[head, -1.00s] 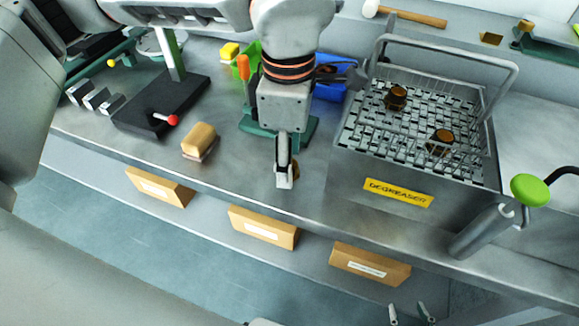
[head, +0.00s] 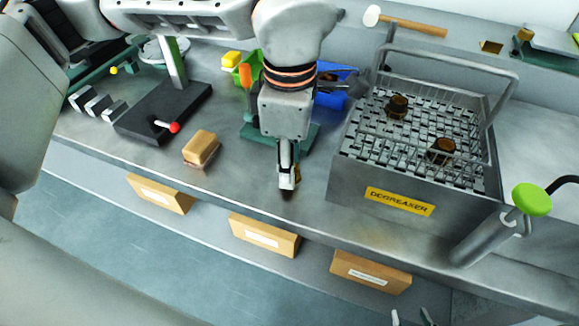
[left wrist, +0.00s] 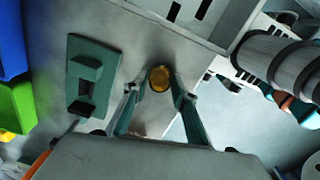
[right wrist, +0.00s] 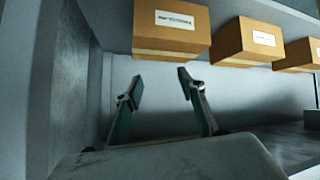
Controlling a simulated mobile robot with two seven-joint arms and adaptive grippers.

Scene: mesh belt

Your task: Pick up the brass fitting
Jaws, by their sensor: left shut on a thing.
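A brass fitting shows as a round golden disc in the left wrist view (left wrist: 159,77), between the fingertips of my left gripper (left wrist: 157,92). In the head view my left gripper (head: 288,182) points down over the bench front, left of the degreaser tank, and is shut on the fitting, which the fingers mostly hide. I cannot tell whether the fitting touches the bench. Two more brass-brown fittings, one further back (head: 397,106) and one nearer (head: 441,150), sit in the mesh basket (head: 462,106). My right gripper (right wrist: 158,88) is open and empty, low before the bench.
The degreaser tank (head: 350,180) with its raised basket handle stands right of my left gripper. A green-topped lever (head: 531,199) is at the front right. A tan block (head: 201,148), a black stand (head: 165,115) and blue (head: 335,90) and green bins lie leftward. Cardboard boxes (head: 264,236) sit below.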

